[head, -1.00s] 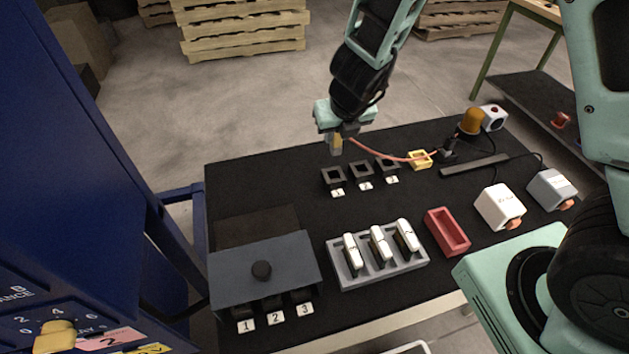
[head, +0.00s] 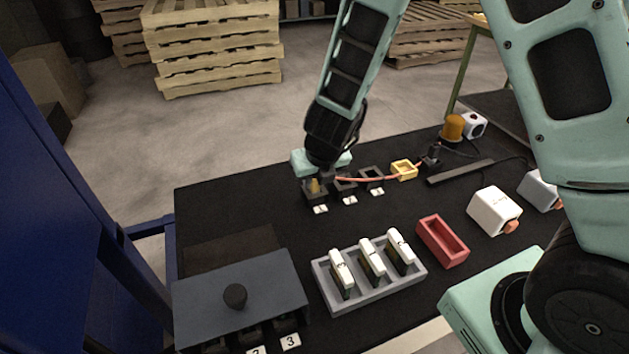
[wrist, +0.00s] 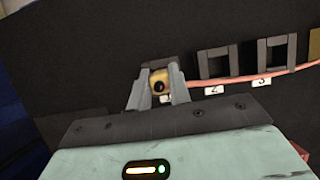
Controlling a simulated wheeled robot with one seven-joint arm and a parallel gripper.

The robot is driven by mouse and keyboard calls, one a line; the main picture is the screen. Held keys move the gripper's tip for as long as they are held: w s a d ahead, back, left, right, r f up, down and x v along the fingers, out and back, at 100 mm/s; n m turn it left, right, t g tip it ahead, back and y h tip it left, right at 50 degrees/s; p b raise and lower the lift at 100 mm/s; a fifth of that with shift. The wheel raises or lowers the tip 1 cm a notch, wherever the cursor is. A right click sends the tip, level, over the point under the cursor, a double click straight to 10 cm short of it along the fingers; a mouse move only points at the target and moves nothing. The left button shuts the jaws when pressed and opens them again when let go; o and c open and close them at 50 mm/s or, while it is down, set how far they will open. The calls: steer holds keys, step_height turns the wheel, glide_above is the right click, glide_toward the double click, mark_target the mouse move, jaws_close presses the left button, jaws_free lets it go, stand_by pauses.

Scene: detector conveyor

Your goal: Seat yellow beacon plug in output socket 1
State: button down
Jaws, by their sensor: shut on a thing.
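The yellow beacon plug (head: 315,186) is held between the two fingers of my gripper (head: 314,182), which is shut on it. It is at output socket 1 (head: 307,196), the leftmost of three dark square sockets. In the wrist view the plug (wrist: 158,83) sits between the fingertips (wrist: 158,92), with the socket frame behind it. I cannot tell how deep the plug is in the socket. A red-orange cable (head: 375,179) runs right toward the orange beacon (head: 453,128).
Two more sockets (head: 345,187) (head: 371,176) stand to the right, and a yellow square holder (head: 404,170) beyond them. A grey tray (head: 385,290) with white modules, a red bin (head: 443,240) and a grey lidded box (head: 240,300) are nearer. The black mat behind the box is clear.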

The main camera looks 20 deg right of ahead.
steer(key=shift+f, duration=0.2)
steer(key=c, duration=1.3)
jaws_free()
steer(key=shift+r, duration=0.2)
